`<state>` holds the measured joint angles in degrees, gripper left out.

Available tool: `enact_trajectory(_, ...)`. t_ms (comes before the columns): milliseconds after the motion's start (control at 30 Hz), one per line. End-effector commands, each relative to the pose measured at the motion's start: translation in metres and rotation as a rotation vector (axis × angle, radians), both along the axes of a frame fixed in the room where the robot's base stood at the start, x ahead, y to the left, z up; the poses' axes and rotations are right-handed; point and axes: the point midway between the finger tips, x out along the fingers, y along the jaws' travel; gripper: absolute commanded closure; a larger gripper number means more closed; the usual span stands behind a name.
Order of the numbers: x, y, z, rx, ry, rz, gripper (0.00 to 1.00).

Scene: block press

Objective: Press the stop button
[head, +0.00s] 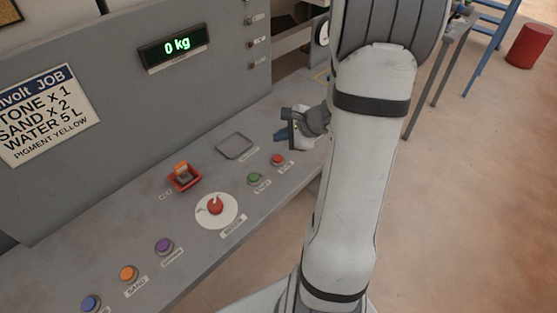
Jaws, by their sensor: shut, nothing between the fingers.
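A small red button (277,160) sits on the sloping grey panel, to the right of a green button (254,179). Its label is too small to read surely, but it is the likely stop button. My gripper (281,136) is just beyond the red button in the picture, close to the panel, with its fingers shut and empty. It does not cover the button. I cannot tell its exact height above the panel or whether it touches anything.
The panel (120,240) also holds a red dial (215,205), an orange switch (182,174), purple (164,246), orange (128,273) and blue (91,303) buttons, and an empty square recess (235,146). A display (173,47) reads 0 kg.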

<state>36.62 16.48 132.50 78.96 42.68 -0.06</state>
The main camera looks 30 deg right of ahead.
Motion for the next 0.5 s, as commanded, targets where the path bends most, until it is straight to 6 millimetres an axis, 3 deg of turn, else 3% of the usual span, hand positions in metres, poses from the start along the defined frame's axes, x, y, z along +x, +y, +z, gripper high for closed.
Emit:
enact_trajectory(33,0.0,0.0,-0.013,0.0,0.002,0.001,1.0)
enact_trajectory(200,0.0,0.0,-0.039,0.0,-0.001,0.002,1.0)
enact_trajectory(500,0.0,0.0,-0.054,-0.001,-0.001,0.001,1.0)
